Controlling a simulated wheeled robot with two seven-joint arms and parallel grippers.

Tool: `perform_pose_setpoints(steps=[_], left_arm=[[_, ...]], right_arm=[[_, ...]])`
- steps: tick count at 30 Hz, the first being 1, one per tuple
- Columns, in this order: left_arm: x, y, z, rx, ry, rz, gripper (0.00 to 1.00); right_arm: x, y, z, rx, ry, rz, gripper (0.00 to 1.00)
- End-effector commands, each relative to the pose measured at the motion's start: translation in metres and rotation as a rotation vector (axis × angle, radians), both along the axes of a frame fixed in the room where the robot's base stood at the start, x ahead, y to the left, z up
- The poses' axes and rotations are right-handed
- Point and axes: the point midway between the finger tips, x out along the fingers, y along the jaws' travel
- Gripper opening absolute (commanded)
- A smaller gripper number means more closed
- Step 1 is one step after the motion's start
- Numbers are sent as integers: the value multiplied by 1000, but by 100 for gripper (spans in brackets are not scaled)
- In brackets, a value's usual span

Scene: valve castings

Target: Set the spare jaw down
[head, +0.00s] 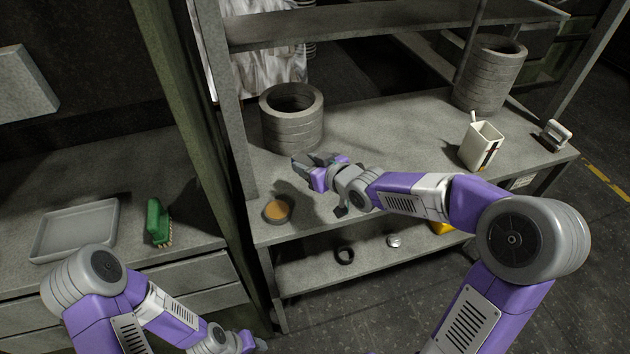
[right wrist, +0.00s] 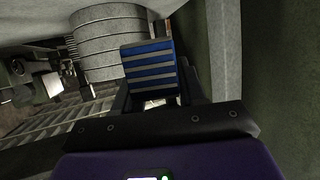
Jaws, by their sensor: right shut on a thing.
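My right gripper (head: 306,168) is above the grey bench shelf, just in front of a stack of grey rings. In the right wrist view it is shut on a blue block with grey stripes (right wrist: 150,66), which looks like the spare jaw. The block sits between the dark fingers, in front of the ring stack (right wrist: 108,40). In the head view the jaw cannot be told apart from the gripper. My left gripper (head: 250,343) is low at the bottom edge, and its finger opening is too small to tell.
On the bench (head: 400,125) are the near ring stack (head: 291,132), a far ring stack (head: 487,85), a white container (head: 481,148), a handled block (head: 554,136) and a round dish (head: 277,211). The left counter holds a grey tray (head: 50,258) and green brush (head: 156,222).

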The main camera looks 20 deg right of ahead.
Motion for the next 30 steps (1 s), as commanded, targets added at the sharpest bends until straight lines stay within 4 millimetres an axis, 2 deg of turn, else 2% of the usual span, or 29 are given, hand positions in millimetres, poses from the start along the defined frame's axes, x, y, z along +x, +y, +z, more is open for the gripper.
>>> perform_pose_setpoints(steps=[1,3,10,27,30], left_arm=[[0,0,-9,0,0,0,43],[0,0,-16,0,0,0,43],[0,0,-30,0,-1,0,43],[0,0,-26,0,0,0,43],[0,0,-34,0,-1,0,43]], right_arm=[[1,-3,-6,-1,-9,10,0],[0,-5,-13,1,-8,26,0],[-2,-14,-29,1,-9,51,0],[-4,-17,-30,3,-7,54,0],[-4,-17,-39,2,-8,55,0]])
